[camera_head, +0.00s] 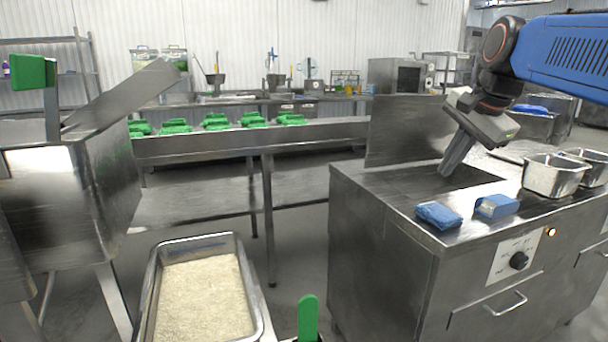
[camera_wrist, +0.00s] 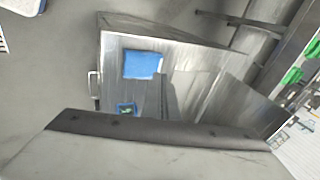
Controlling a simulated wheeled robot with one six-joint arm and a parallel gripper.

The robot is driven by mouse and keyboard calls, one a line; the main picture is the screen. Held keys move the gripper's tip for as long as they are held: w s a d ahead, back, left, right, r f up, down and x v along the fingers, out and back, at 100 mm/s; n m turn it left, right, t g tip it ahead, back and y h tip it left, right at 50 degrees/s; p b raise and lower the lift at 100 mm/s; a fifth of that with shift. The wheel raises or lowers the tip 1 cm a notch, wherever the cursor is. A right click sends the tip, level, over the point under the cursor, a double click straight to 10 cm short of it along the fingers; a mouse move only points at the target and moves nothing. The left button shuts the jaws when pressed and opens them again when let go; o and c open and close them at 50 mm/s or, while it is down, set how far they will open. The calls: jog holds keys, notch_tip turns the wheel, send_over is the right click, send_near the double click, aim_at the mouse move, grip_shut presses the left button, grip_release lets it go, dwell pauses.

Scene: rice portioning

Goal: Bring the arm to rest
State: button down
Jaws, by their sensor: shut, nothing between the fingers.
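My gripper (camera_head: 449,168) points down and to the left above the steel counter (camera_head: 395,192) on the right in the head view. Its fingers are together with nothing between them. The blue arm reaches in from the upper right. In the wrist view, the grey body of my gripper fills the bottom and the steel counter (camera_wrist: 197,62) shows beyond it. I cannot tell from these views how far the fingertips are from the counter top.
A blue folded cloth (camera_head: 438,215) and a blue box-shaped item (camera_head: 497,206) lie on the counter near my gripper. Steel pans (camera_head: 555,178) stand at its right. A rice-filled tray (camera_head: 158,277) is at lower left. An upright steel panel (camera_head: 408,132) rises behind the counter.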

jog(key=s+a+f+n, duration=0.1)
jog(key=s+f+n, duration=0.5)
jog(key=s+f, duration=0.5)
jog(key=s+a+f+n+h, duration=0.1)
jog(key=s+f+n, duration=0.6)
jog(key=s+f, duration=0.5)
notch_tip(320, 180, down, 5)
jog(key=shift+f+g, duration=0.1)
jog(key=shift+g, duration=0.3)
